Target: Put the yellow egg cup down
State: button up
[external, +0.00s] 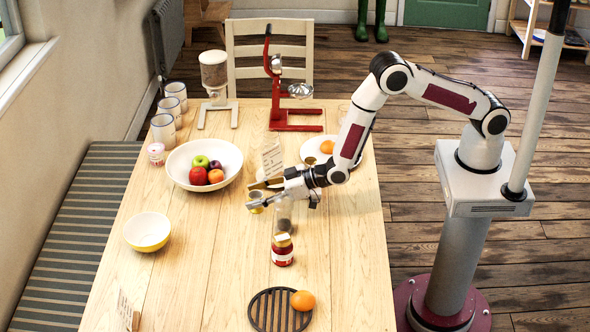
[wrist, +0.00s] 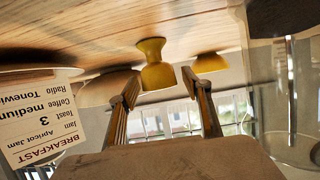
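The yellow egg cup (wrist: 155,68) is in the middle of the wrist view, which shows the scene upside down. Its foot meets the wooden tabletop, and it looks upright. In the external view the egg cup (external: 256,197) is small, at the tip of my gripper (external: 262,196). The two fingers also show in the wrist view (wrist: 163,88), apart, one on each side of the cup. Gaps show between the cup and both fingers, so my gripper is open and holds nothing. The external view partly hides the cup behind the fingers.
A menu card (external: 270,157) stands just behind my gripper. A clear glass (external: 284,215) and a red-labelled jar (external: 282,250) stand close in front. A fruit bowl (external: 181,173) and a yellow bowl (external: 148,232) are to the left. The table's front left is mostly clear.

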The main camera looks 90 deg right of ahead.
jog(key=shift+r, duration=0.15)
jog(key=shift+s+r, duration=0.2)
jog(key=shift+s, duration=0.15)
jog(key=v, duration=1.1)
jog(key=shift+s, duration=0.1)
dwell(0.9)
